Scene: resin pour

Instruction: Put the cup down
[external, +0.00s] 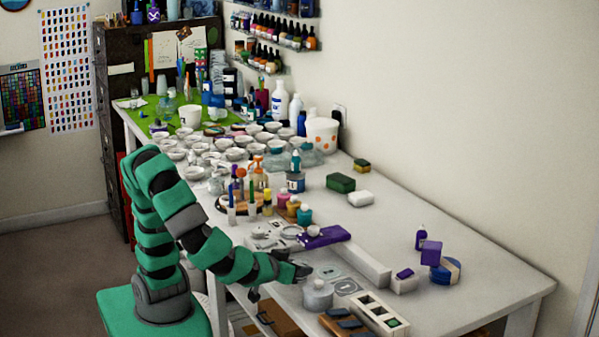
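My arm reaches over the front edge of the white table (455,300), and the dark end of my gripper (296,271) is above that edge. A pale, rounded cup-like vessel (318,297) stands on the table just right of and below my gripper in the picture. They look close, but I cannot tell whether they touch. Many small white cups (234,154) stand in a cluster farther back on the table. The gripper's fingers are small and dark here, so I cannot tell whether they are open or hold anything.
A white compartment tray (380,313) and a brown board with dark pieces (345,323) lie near the front edge. A long white block (353,263) and a purple item (323,237) lie behind. Bottles crowd the left; the table's right middle is mostly clear.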

